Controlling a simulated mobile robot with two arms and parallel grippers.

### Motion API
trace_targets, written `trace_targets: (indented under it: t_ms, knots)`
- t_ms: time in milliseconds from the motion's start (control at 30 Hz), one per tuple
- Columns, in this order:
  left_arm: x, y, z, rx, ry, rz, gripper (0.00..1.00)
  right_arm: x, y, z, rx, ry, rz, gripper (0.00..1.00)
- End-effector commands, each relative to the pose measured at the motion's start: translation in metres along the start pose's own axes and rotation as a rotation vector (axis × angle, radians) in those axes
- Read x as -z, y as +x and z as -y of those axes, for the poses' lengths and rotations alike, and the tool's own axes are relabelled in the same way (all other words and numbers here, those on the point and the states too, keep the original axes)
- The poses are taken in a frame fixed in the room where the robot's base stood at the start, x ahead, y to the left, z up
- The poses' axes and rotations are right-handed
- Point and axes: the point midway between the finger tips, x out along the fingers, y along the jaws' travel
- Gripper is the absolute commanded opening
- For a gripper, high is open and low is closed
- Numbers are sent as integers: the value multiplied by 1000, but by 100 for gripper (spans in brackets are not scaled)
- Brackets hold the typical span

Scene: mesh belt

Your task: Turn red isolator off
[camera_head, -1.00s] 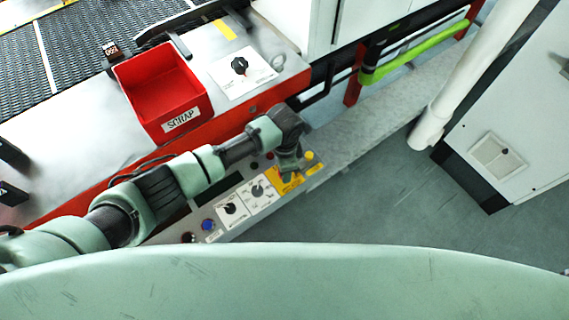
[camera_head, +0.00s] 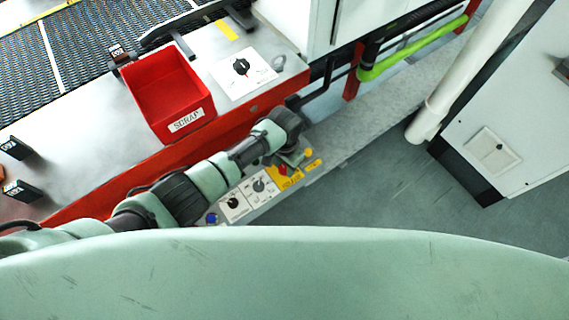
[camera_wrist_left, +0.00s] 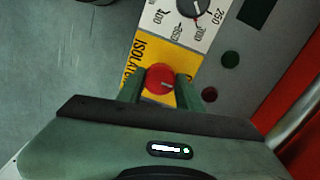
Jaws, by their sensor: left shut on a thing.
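The red isolator knob (camera_wrist_left: 159,79) sits on a yellow plate lettered ISOLATOR (camera_wrist_left: 146,52) in the left wrist view. The two green fingers of my left gripper (camera_wrist_left: 160,92) stand on either side of the knob and are shut on it. A pale mark shows on the knob's face. In the head view the red knob (camera_head: 283,170) shows beside my left gripper (camera_head: 292,160), at the far end of the control panel. My right gripper is not in view.
A black dial on a white scale (camera_wrist_left: 194,8), a green button (camera_wrist_left: 230,59) and a dark red button (camera_wrist_left: 209,94) are close to the knob. A red SCRAP bin (camera_head: 165,95) stands on the machine top.

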Motion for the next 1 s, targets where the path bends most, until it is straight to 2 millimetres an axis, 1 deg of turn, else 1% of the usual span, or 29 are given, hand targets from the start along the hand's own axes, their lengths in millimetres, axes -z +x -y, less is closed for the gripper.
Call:
trace_targets:
  t_ms: [400,433,467,500,833,933,1000]
  knots:
    - [2,-2,1,1,-10,-4,0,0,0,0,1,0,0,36]
    - [2,-2,1,1,-10,-4,38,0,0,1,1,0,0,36]
    - [2,-2,1,1,-9,-4,47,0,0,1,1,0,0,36]
    - [2,-1,1,1,-9,-4,57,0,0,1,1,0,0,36]
    - [1,-2,0,0,-8,-2,57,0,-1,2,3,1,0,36]
    - [2,-9,0,0,-7,-4,57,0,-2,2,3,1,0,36]
    - [1,-18,0,0,-7,-5,57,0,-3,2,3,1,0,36]
